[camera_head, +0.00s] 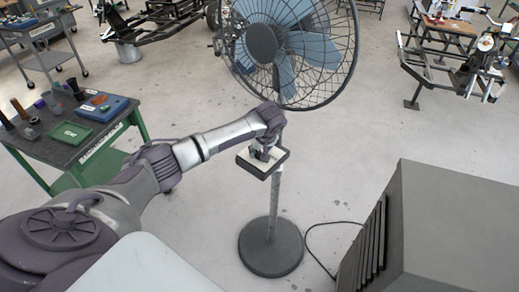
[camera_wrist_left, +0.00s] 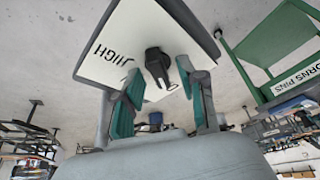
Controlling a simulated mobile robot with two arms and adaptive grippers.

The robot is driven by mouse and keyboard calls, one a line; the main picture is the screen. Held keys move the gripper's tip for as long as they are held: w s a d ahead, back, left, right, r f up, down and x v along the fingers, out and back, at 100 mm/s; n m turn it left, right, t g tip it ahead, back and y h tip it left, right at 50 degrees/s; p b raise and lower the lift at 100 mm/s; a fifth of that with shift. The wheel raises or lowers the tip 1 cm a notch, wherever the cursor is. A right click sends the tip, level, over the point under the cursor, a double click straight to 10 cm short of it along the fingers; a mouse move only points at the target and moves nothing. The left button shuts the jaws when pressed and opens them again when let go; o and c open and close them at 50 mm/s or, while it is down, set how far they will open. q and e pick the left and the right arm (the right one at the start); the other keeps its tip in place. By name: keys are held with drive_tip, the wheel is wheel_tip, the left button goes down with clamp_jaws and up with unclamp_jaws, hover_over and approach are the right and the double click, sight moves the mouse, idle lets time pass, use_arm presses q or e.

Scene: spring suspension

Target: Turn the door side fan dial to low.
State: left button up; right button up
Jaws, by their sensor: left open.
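The fan (camera_head: 265,45) stands on a pole with a round dark base. Its control box (camera_head: 245,163) is on the pole, with a light face and dark rim. In the left wrist view the box face (camera_wrist_left: 160,30) shows the word HIGH at its left and a black dial (camera_wrist_left: 157,62) near its middle. Another marking by the right finger is mostly hidden. My left gripper (camera_wrist_left: 155,92) is open, its teal-padded fingers on either side of the dial's near end. I cannot tell whether they touch it. In the head view my left gripper (camera_head: 264,151) is at the box. My right gripper is not in view.
A dark tool table (camera_head: 50,150) with green legs stands at left, holding trays and tools. A grey box-like cabinet (camera_head: 455,220) with slats fills the lower right. A cable runs from the fan base towards it. Open floor lies behind the fan pole.

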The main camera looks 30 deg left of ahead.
use_arm(q)
drive_tip(key=shift+c, duration=0.2)
clamp_jaws()
drive_tip(key=shift+r+m+h+p, duration=0.15)
drive_tip(key=shift+m+h+p, duration=0.25)
drive_tip(key=shift+m+p, duration=0.8)
drive_tip(key=m+t+p, duration=0.1)
drive_tip(key=m+p, duration=0.1)
drive_tip(key=shift+s+a+m+h, duration=0.1)
drive_tip(key=shift+m+h, duration=0.2)
drive_tip(key=shift+h, duration=0.1)
drive_tip(key=m+h+p, duration=0.1)
drive_tip(key=m, duration=0.2)
drive_tip(key=shift+a+t, duration=0.1)
drive_tip(key=shift+t, duration=0.2)
drive_tip(key=shift+m+h, duration=0.8)
drive_tip(key=shift+m, duration=1.3)
